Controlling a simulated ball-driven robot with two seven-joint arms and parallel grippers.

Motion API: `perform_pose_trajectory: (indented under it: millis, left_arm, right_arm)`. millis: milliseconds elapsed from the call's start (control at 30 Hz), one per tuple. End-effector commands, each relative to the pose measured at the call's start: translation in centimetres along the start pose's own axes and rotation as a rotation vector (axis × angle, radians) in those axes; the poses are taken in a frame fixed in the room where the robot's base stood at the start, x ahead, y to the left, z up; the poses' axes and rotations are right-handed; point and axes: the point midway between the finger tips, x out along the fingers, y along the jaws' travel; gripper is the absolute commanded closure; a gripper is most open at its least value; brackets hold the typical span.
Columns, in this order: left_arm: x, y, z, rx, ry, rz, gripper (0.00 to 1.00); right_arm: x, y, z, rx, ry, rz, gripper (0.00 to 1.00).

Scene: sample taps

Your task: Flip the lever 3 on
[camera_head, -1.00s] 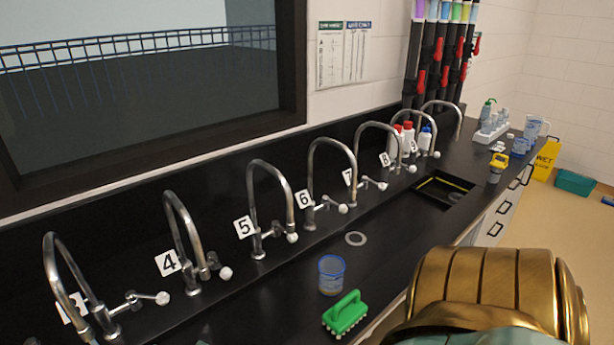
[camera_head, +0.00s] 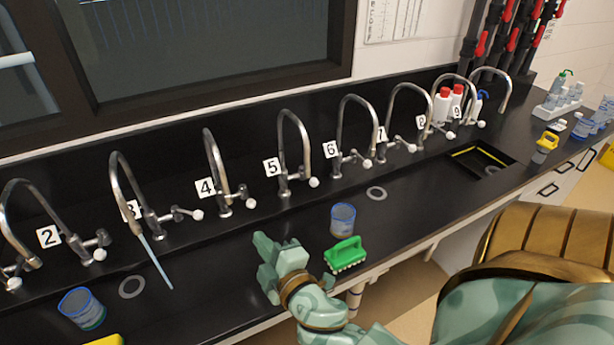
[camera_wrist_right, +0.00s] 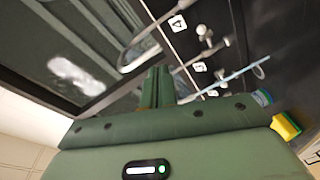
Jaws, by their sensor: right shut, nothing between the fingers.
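In the head view, tap 3 (camera_head: 118,180) is a curved metal tap at the left, its number label (camera_head: 131,211) partly hidden by the spout. Its lever (camera_head: 181,213) points right and ends in a white ball (camera_head: 197,214). A pale blue stream (camera_head: 156,264) runs from the spout down to the counter. My right gripper (camera_head: 263,244) is shut and empty above the counter, right of tap 3 and apart from its lever. Its closed fingers (camera_wrist_right: 158,88) also show in the right wrist view. My left gripper is out of view.
Tap 2 (camera_head: 20,215) and tap 4 (camera_head: 212,165) flank tap 3. A blue-rimmed beaker (camera_head: 82,309), another beaker (camera_head: 342,219) and a green brush (camera_head: 345,253) stand on the black counter (camera_head: 215,270). The counter between tap 3 and my gripper is clear.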

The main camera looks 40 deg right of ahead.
Motion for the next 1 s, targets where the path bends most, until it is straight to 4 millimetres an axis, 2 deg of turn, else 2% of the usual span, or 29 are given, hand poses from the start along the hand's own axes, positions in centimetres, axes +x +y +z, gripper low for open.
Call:
perform_pose_trajectory:
  millis: [200,400,1000]
  left_arm:
    - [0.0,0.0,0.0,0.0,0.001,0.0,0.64]
    - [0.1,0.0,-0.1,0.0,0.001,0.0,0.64]
    - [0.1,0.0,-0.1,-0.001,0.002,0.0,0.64]
  right_arm:
    - [-1.2,0.0,3.1,0.069,-0.16,-0.066,1.0]
    - [-2.2,-0.5,4.8,0.108,-0.252,-0.122,1.0]
    - [-2.5,-0.6,5.3,0.118,-0.278,-0.14,1.0]
